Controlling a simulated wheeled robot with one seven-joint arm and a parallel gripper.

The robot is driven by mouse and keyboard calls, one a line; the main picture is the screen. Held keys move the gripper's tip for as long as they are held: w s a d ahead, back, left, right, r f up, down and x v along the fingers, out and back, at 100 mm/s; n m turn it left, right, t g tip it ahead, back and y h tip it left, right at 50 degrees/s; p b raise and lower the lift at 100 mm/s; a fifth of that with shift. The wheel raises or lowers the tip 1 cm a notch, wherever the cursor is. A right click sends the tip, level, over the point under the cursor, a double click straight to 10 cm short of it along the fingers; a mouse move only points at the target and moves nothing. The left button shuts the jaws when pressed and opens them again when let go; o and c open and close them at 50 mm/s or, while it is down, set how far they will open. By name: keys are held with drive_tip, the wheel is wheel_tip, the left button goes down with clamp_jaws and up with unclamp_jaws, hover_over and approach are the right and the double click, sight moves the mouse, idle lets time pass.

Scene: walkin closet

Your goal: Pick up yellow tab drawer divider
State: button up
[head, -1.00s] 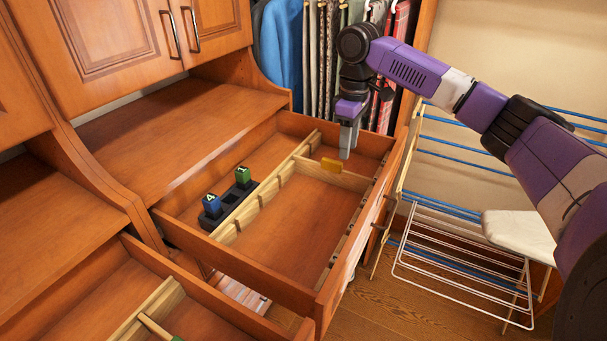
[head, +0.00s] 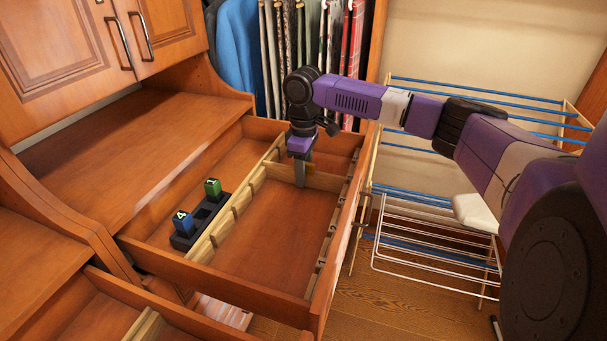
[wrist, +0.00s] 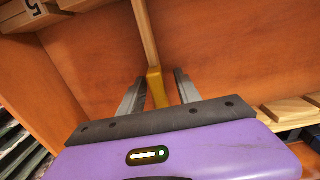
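The yellow tab drawer divider (head: 325,182) is a pale wooden strip set crosswise in the open upper drawer (head: 265,292). Its yellow tab is mostly hidden behind my gripper (head: 301,174) in the head view. In the wrist view, the divider (wrist: 146,35) runs up from the yellow tab (wrist: 157,88). My gripper (wrist: 160,88) is open, with one grey finger on each side of the tab. Gaps show between the tab and both fingers, so it is not gripped.
A long notched wooden rail (head: 236,208) runs along the drawer beside a dark holder (head: 205,217) with a blue block (head: 182,222) and a green block (head: 212,187). A drying rack (head: 430,245) stands at the right.

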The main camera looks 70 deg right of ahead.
drive_tip(key=shift+c, duration=0.4)
clamp_jaws()
drive_tip(key=shift+r, duration=0.1)
